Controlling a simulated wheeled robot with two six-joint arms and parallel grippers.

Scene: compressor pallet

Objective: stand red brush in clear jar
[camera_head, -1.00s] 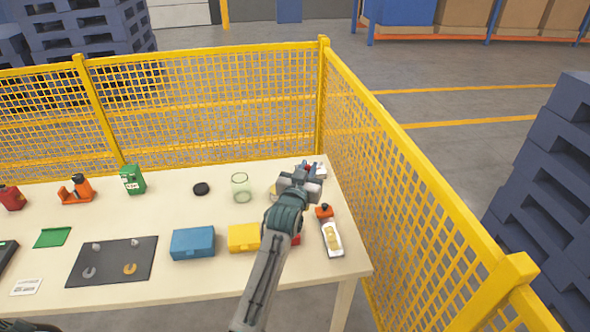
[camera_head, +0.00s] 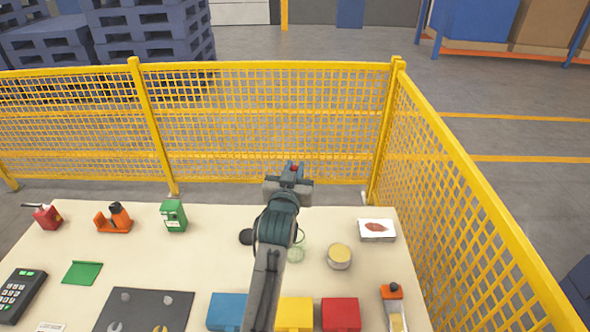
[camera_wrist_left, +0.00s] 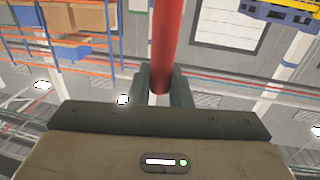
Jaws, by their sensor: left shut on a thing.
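My left gripper (camera_head: 293,172) is above the table, near its back edge in the head view. It is shut on the red brush (camera_wrist_left: 167,45), whose red handle stands between the fingers in the left wrist view. Only a small red bit of the brush shows in the head view. The clear jar (camera_head: 297,254) stands on the table, partly hidden behind my left arm, on the near side of the gripper in the picture. The brush is apart from the jar. My right gripper is not in view.
Close to the jar are a round tin (camera_head: 339,257) and a black disc (camera_head: 246,237). A white tray (camera_head: 377,231) lies at the back right. Blue, yellow (camera_head: 294,314) and red (camera_head: 341,314) boxes stand in front. Yellow mesh fencing (camera_head: 265,110) borders the back and right.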

